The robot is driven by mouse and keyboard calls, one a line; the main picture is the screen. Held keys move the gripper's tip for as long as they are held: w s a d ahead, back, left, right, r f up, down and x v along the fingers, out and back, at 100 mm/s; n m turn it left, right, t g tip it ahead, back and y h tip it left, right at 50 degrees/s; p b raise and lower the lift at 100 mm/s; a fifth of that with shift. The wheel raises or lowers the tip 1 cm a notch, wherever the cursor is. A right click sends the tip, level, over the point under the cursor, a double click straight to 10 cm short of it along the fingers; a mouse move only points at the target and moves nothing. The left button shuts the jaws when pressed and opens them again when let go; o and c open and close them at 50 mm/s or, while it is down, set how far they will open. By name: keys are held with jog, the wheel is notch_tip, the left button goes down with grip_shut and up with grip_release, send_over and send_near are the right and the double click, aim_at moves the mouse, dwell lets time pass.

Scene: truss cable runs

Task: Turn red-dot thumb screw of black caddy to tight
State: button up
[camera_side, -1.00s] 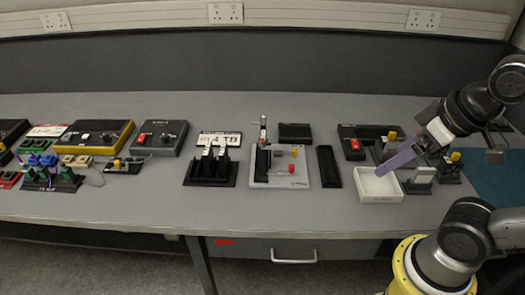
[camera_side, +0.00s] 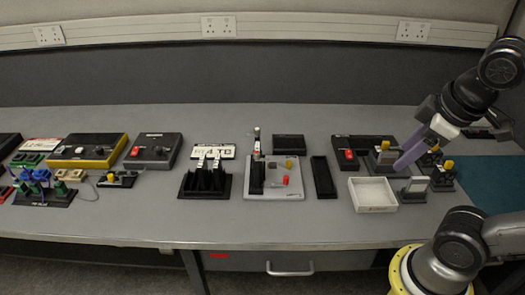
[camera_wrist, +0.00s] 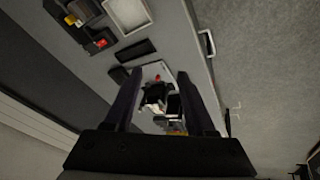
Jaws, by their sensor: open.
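A grey plate (camera_side: 270,190) stands mid-table in the side view, with a black block (camera_side: 257,178) at its left. A red knob (camera_side: 286,181) and a yellow knob (camera_side: 289,163) stand on the plate, right of the block. I cannot make out a red dot on a thumb screw or tell for sure which black part is the caddy. The red knob also shows in the wrist view (camera_wrist: 157,77). My gripper (camera_side: 397,168) is open and empty, with purple fingers, well right of the plate, above the table behind the white tray. In the wrist view, its dark fingers (camera_wrist: 160,72) are spread apart.
A white tray (camera_side: 373,195), a small upright grey panel (camera_side: 413,190) and black units with yellow knobs lie near my gripper. A narrow black tray (camera_side: 323,177) lies right of the plate. A black rack (camera_side: 205,183) stands left. Free table lies in front of the plate.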

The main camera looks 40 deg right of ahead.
jog(key=w+d+r+n+g+h, duration=0.2)
jog(key=w+d+r+n+h, duration=0.1)
jog(key=w, duration=0.2)
jog(key=w+d+r+n+g+h, duration=0.2)
jog(key=w+d+r+h, duration=0.15)
jog(key=w, duration=0.25)
jog(key=w+a+n+g+h, duration=0.1)
jog(key=w+a+n+h, duration=0.35)
jog(key=w, duration=0.85)
jog(key=w+a+f+n+h, duration=0.3)
jog(key=w+a+f, duration=0.6)
jog(key=n+t+h, duration=0.2)
jog(key=n+t, duration=0.2)
jog(key=n, duration=0.1)
send_near(259, 153)
jog(key=w+d, duration=0.1)
jog(key=d, duration=0.3)
jog(key=w+d, duration=0.1)
jog(key=d, duration=0.7)
jog(key=shift+w+d+f, duration=0.25)
jog(key=shift+w+f, duration=0.15)
grip_shut()
